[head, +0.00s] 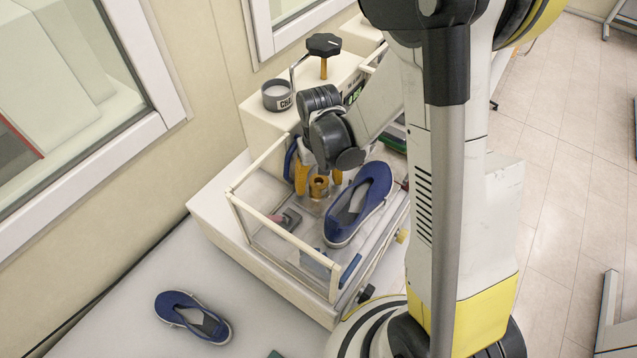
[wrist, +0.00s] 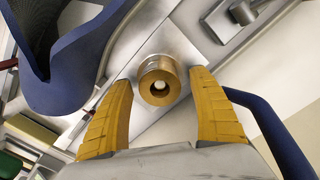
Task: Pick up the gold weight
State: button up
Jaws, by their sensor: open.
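The gold weight (wrist: 159,82) is a short brass-coloured cylinder with a hole in its top. It stands on a metal plate inside the clear-walled test machine. In the head view the gold weight (head: 319,186) shows just below my wrist, beside a blue shoe. My gripper (wrist: 162,108) has two yellow fingers, open and spread to either side of the weight, with visible gaps. My gripper (head: 318,178) points down into the machine in the head view, partly hidden by my wrist. Whether the fingertips are level with the weight is hard to tell.
A blue shoe (head: 358,205) lies in the machine right of the weight. Its clear walls have a pale frame (head: 284,236). A grey metal clamp (head: 287,219) sits at the left inside. Another blue shoe (head: 193,316) lies on the table.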

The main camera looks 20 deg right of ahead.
jog(key=shift+s, duration=0.2)
jog(key=shift+w, duration=0.1)
jog(key=c, duration=1.4)
jog(key=shift+c, duration=0.6)
jog(key=shift+r, duration=0.15)
